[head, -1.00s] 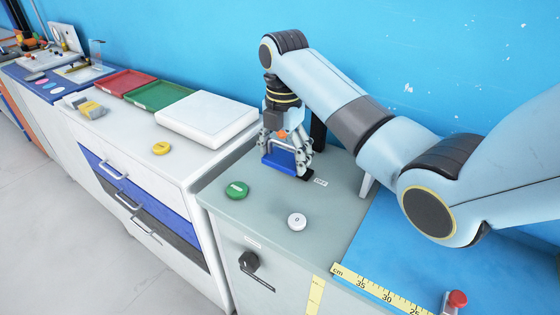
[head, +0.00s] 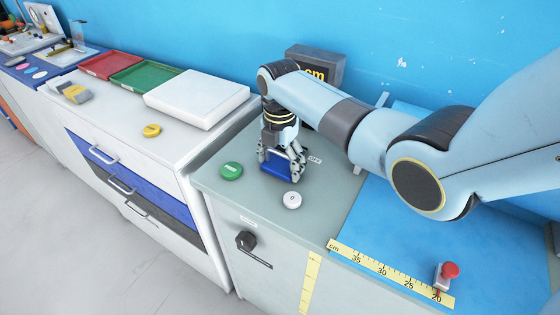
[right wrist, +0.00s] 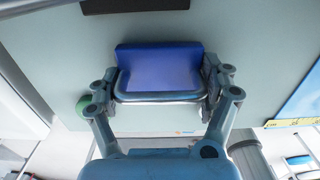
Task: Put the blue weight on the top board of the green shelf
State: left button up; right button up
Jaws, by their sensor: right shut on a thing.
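My right gripper (head: 281,167) is over the grey-green cabinet top, pointing down. It is shut on a blue block, the blue weight (head: 276,171). In the right wrist view the weight (right wrist: 160,68) sits between the two fingers (right wrist: 160,95), with a pale bar along its near edge. Whether its underside touches the cabinet top cannot be told. My left gripper is not in view. No green shelf can be made out in these views.
On the grey-green cabinet top (head: 235,200) are a green disc (head: 231,171) and a white disc (head: 292,200). A dark display box (head: 318,66) stands behind. A blue board (head: 400,235) with a yellow ruler (head: 385,272) lies right. A white cabinet left holds a white slab (head: 197,98).

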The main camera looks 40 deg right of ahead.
jog(key=shift+d+f, duration=0.1)
jog(key=shift+d, duration=0.05)
jog(key=o, duration=1.6)
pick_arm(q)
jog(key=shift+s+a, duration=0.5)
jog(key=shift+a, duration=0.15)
